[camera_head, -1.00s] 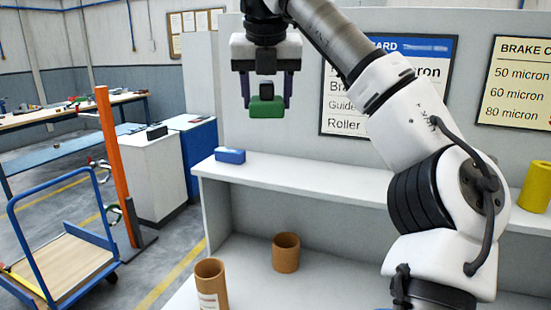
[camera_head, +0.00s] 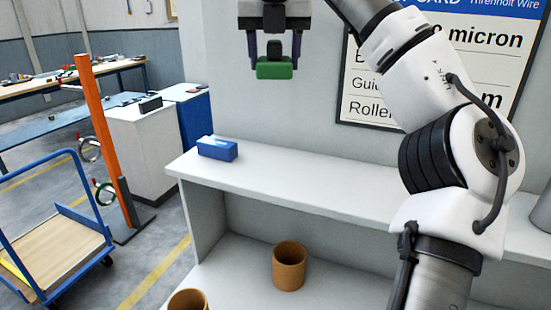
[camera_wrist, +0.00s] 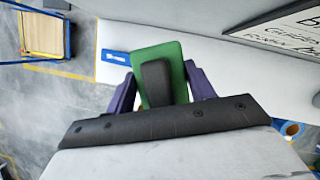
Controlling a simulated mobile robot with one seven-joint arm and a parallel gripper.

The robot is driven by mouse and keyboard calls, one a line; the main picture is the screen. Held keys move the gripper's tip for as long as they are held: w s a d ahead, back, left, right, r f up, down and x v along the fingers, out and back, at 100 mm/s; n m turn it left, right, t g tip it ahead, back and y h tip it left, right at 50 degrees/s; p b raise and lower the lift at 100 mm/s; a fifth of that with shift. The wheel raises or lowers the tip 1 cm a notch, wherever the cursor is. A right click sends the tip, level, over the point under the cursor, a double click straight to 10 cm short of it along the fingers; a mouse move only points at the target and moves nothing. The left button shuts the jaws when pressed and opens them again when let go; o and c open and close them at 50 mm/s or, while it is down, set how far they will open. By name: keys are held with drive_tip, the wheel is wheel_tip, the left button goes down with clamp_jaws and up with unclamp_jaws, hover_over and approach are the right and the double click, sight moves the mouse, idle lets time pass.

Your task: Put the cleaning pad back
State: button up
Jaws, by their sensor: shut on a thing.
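The cleaning pad (camera_head: 275,68) is a green block with a dark grip on top; the wrist view shows its green face and dark handle (camera_wrist: 157,82). My gripper (camera_head: 276,58) is shut on the pad, with purple fingers on both sides, and holds it in the air above the shelf. A blue box (camera_head: 217,148) with a pale opening in its top sits at the left end of the white shelf (camera_head: 290,188). The box also shows in the wrist view (camera_wrist: 116,57), just left of the pad. The pad is apart from the box.
Brown cardboard cores (camera_head: 289,266) stand on the lower surface. A wall board (camera_head: 440,65) is behind my arm. An orange post (camera_head: 104,140) and a blue cart (camera_head: 55,250) stand on the floor at left. The shelf between box and arm is clear.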

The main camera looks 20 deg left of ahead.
sight(275, 164)
wheel_tip(275, 164, down, 19)
idle(0.4)
drive_tip(key=shift+f, duration=0.2)
drive_tip(key=o, duration=0.9)
drive_tip(key=shift+r, duration=0.15)
drive_tip(key=b+v, duration=0.3)
drive_tip(key=v, duration=0.9)
drive_tip(key=shift+s, duration=0.1)
